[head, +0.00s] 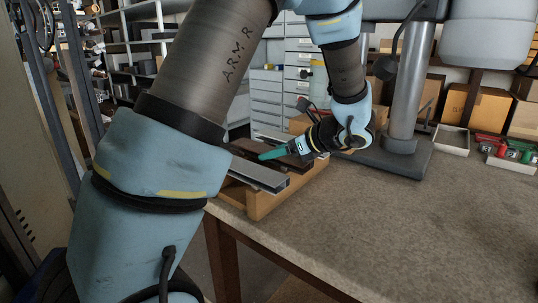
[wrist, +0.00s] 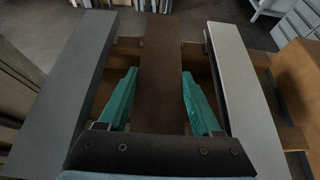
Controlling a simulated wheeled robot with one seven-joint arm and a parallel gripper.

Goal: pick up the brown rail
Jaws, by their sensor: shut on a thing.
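The brown rail (wrist: 160,70) runs lengthwise through the middle of the wrist view. It lies across a wooden rack (wrist: 196,74), between two other rails. My gripper (wrist: 160,76) is shut on it, with one green finger along each side. In the head view my gripper (head: 266,155) points left over the rack, its green fingers at the brown rail (head: 244,147). Part of the rail is hidden behind my arm and gripper. I cannot tell whether the rail is lifted off the rack.
A dark grey rail (wrist: 70,80) lies to the left and a light grey rail (wrist: 242,90) to the right, each with a gap from the brown one. The rack stands at the edge of a table (head: 400,220). The table's front right is clear.

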